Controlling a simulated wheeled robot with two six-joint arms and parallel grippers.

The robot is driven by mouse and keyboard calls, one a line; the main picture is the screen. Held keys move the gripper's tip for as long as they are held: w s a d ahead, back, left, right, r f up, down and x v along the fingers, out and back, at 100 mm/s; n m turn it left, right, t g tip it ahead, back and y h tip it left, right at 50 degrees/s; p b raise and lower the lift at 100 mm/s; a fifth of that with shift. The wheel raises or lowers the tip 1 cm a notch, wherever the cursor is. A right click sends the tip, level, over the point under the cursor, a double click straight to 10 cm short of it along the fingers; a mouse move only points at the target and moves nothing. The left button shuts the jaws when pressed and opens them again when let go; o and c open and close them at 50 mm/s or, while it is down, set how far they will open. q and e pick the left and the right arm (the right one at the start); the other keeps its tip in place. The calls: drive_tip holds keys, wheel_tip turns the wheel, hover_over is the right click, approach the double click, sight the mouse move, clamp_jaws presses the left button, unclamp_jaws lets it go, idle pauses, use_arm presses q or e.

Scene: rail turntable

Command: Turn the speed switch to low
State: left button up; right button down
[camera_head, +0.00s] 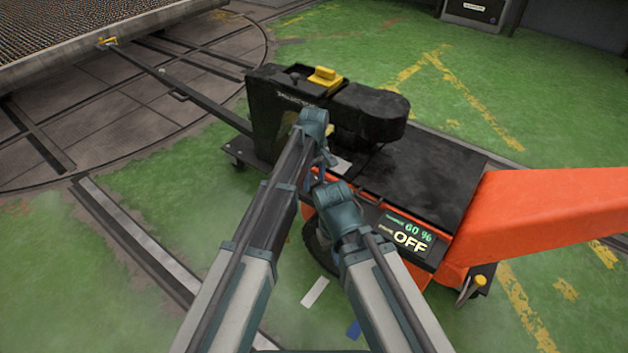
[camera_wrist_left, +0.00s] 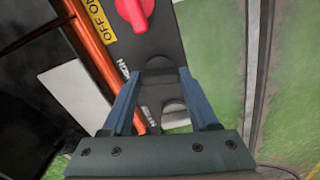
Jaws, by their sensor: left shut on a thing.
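In the left wrist view my left gripper (camera_wrist_left: 160,82) is shut on a dark piece, apparently the speed switch (camera_wrist_left: 157,92), on a dark panel (camera_wrist_left: 165,35). Its fingers hide much of the switch, so its setting is unclear. A white label beside the fingers seems to read HIGH; a second lower down is partly hidden. In the head view my left gripper (camera_head: 318,176) is mostly hidden by my arm, beside the orange edge of the cart. A display (camera_head: 408,236) on the cart shows 60 % and OFF. I cannot make out my right gripper.
A red knob (camera_wrist_left: 135,12) with a yellow OFF ON label (camera_wrist_left: 98,18) sits close to my left gripper. The cart has a black motor housing (camera_head: 370,108) and an orange arm (camera_head: 555,215).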

sight(314, 182)
use_arm(q)
drive_tip(key=shift+n, duration=1.2)
drive_tip(key=o, duration=1.4)
wheel_tip(314, 182, up, 14)
drive_tip(key=p, duration=1.3)
drive_tip(key=shift+f+p, duration=0.1)
drive_tip(key=shift+p, duration=0.3)
